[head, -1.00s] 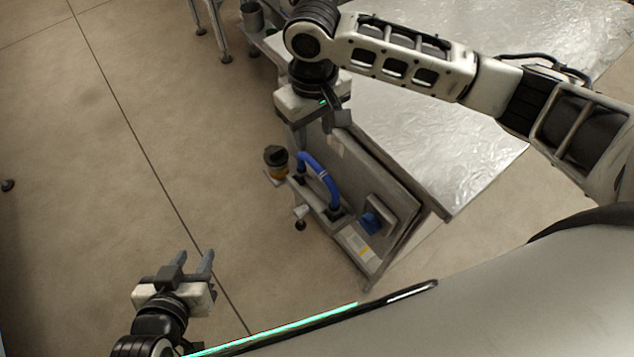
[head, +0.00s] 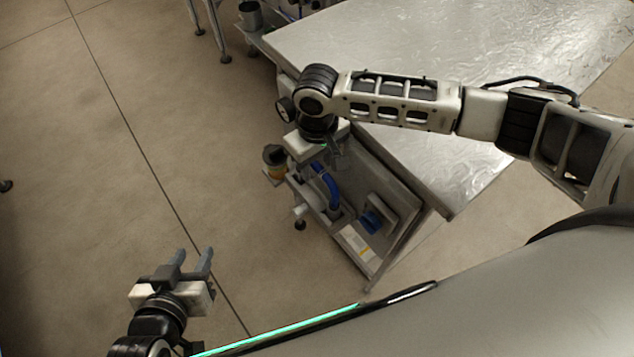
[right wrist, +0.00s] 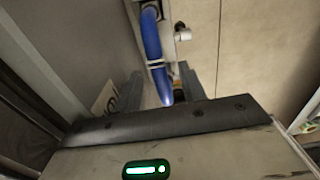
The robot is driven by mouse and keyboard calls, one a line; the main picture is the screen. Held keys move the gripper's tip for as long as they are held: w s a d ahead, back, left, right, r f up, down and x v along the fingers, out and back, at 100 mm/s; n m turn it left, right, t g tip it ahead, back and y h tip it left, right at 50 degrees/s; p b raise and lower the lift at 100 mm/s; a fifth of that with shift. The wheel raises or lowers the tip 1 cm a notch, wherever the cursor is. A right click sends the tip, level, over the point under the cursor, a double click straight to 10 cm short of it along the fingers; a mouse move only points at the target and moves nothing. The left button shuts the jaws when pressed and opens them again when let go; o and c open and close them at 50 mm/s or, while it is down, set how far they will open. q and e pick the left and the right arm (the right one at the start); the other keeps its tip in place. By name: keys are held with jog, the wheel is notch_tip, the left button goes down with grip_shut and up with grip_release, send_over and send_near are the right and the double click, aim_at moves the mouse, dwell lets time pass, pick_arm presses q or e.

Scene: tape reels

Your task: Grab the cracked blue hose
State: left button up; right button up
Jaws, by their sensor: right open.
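The blue hose (head: 331,190) curves up from a metal unit on the side of the table. Its upper end is hidden behind my right gripper (head: 325,160) in the head view. In the right wrist view the hose (right wrist: 151,40) runs down between the two fingers, with a pale band across it; I cannot tell a crack. My right gripper (right wrist: 162,80) is open above the hose, with a finger on each side; whether they touch it is unclear. My left gripper (head: 191,262) is open and empty over the floor, well away from the unit.
A cup with a dark top and amber lower part (head: 274,162) stands left of the hose. A blue fitting (head: 371,221) is on the panel to its right.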

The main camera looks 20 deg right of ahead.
grip_shut()
jog(key=shift+r, duration=0.1)
